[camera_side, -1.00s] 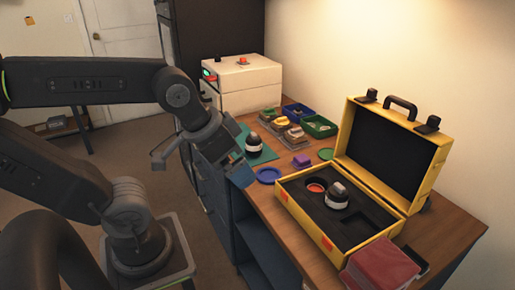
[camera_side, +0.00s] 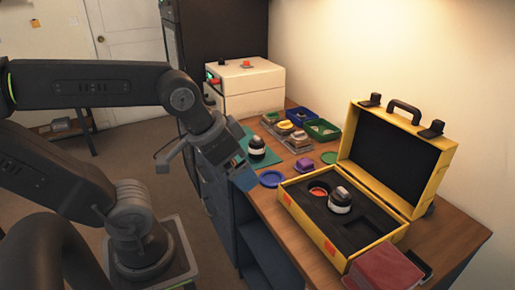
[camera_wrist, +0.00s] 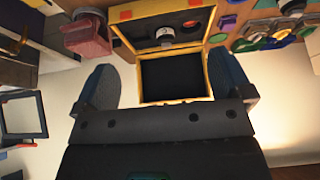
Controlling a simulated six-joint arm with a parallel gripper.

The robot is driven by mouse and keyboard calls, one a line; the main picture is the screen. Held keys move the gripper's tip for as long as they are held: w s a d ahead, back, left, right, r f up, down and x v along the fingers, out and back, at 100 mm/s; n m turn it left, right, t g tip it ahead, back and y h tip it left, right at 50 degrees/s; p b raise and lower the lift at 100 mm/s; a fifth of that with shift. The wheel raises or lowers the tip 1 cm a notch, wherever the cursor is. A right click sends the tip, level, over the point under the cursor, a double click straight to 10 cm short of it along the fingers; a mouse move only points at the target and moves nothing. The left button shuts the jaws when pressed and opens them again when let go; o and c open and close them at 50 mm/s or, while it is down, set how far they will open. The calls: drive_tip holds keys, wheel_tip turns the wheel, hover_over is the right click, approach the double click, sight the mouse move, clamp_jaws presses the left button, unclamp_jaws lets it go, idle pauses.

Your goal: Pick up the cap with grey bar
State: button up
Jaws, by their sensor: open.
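A short round piece, black and white with a greyish bar-like top (camera_side: 341,196), stands in the foam of the open yellow case (camera_side: 330,243); it also shows in the wrist view (camera_wrist: 165,36). A similar black and white piece (camera_side: 257,151) stands on the green mat (camera_side: 262,134) at the left of the bench. I cannot tell which of these carries the cap with the grey bar. My gripper (camera_side: 241,174) is open and empty beyond the bench's front edge, apart from both. In the wrist view its two dark fingers (camera_wrist: 162,75) are wide apart.
A blue dish (camera_side: 271,179) and a purple-topped piece (camera_side: 305,165) lie between mat and case. Several small caps on a grey tray (camera_side: 301,148) and green and blue bins lie behind. The case lid (camera_side: 440,168) stands up; a red box (camera_side: 383,268) is at the front right.

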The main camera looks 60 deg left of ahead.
drive_tip(key=shift+c, duration=0.9)
drive_tip(key=m+g+y, duration=0.4)
drive_tip(key=m+g, duration=0.1)
drive_tip(key=m, duration=1.4)
hover_over(257, 137)
drive_tip(key=d, duration=0.3)
drive_tip(key=f, duration=1.2)
drive_tip(key=shift+a+f, duration=0.25)
drive_tip(key=shift+f, duration=0.15)
drive_tip(key=shift+x, duration=3.2)
drive_tip(key=shift+s+a+r, duration=0.1)
drive_tip(key=shift+s, duration=0.05)
